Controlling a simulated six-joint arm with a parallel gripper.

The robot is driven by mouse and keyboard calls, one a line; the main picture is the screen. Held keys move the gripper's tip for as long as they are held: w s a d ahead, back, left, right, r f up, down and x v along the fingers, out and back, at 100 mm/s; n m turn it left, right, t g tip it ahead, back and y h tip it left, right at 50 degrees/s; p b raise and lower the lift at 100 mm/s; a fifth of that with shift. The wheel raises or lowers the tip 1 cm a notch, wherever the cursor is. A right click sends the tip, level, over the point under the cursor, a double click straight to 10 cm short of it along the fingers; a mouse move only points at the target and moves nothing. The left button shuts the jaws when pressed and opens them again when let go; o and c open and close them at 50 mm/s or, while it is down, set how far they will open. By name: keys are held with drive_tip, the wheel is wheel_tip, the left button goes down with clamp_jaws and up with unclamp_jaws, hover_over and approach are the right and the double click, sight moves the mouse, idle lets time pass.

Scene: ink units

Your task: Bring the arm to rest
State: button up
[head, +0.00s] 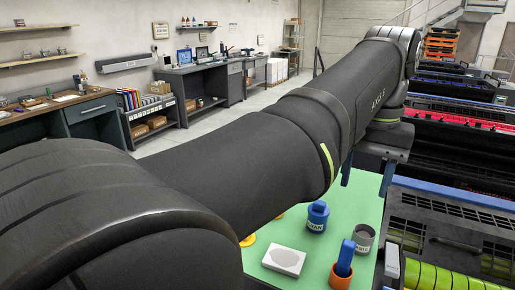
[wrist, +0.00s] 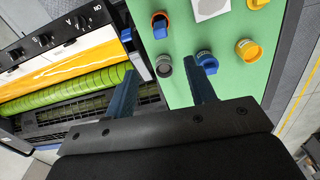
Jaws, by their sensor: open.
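My gripper (wrist: 160,68) shows in the wrist view as two blue fingers spread well apart with nothing between them. They hang above the edge between the green mat and the dark press.
An orange cup (head: 341,277) holds a blue object (head: 346,257). A pale block (head: 284,260) lies on the mat. A yellow container (wrist: 248,50) stands right of the CYAN jar. The press with green rollers (wrist: 65,92) borders the mat. Workbenches (head: 200,80) stand far back.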

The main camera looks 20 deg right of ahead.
sight(349, 243)
wheel_tip(349, 243, down, 17)
drive_tip(key=shift+f, duration=0.15)
drive_tip(key=shift+r, duration=0.45)
drive_tip(key=shift+f, duration=0.1)
idle(0.3)
